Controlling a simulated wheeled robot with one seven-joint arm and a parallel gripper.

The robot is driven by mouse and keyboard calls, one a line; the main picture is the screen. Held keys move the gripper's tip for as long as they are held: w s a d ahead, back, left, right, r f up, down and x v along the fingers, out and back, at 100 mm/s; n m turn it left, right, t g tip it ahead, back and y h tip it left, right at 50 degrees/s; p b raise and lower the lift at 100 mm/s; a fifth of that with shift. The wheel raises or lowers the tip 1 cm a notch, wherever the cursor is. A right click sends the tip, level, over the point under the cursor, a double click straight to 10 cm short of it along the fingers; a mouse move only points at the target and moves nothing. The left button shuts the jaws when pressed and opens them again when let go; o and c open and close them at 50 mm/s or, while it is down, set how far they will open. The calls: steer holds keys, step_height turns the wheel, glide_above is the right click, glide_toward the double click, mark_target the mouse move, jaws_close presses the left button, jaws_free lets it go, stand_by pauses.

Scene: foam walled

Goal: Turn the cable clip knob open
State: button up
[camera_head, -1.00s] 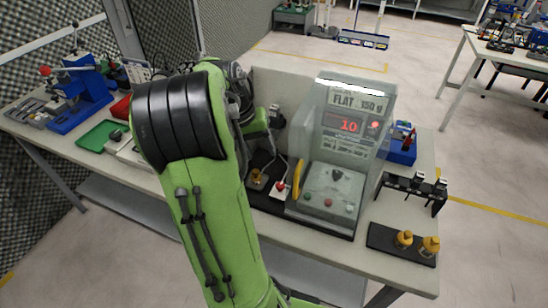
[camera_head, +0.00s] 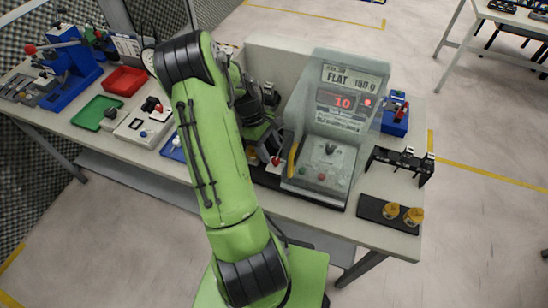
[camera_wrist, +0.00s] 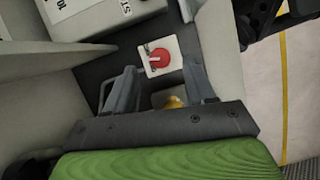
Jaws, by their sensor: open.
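A red knob (camera_wrist: 160,58) with a pale bar sits on a small white plate (camera_wrist: 172,44); it looks like the clip knob, but I cannot make out a cable held there. The red knob also shows in the head view (camera_head: 276,161), beside the grey machine. My gripper (camera_wrist: 160,72) is open and empty, its two fingers on either side of the knob's line of approach. I cannot tell how far above the plate they are. A yellow knob (camera_wrist: 173,102) shows between the fingers, nearer the gripper's base.
The grey machine (camera_head: 330,140) with a red display stands right of the knob. A pale panel (camera_head: 282,66) rises behind. A black rack (camera_head: 401,163) and a dark tray (camera_head: 371,209) with yellow knobs lie right. Green (camera_head: 99,113) and red trays (camera_head: 125,81) lie left.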

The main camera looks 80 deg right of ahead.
mark_target(275, 160)
steer(key=x, duration=0.4)
jaws_close()
stand_by(0.4)
steer(key=n+h, duration=0.2)
steer(key=n, duration=0.3)
steer(key=shift+a+n, duration=0.15)
steer(key=shift+n, duration=0.15)
steer(key=n+h, duration=0.1)
steer(key=n, duration=0.2)
steer(key=n+t+h, duration=0.1)
steer(key=n, duration=0.2)
steer(key=shift+s+a+h, duration=0.1)
steer(key=shift+h, duration=0.2)
steer(key=shift+r+n, duration=0.1)
steer(key=shift+n, duration=0.2)
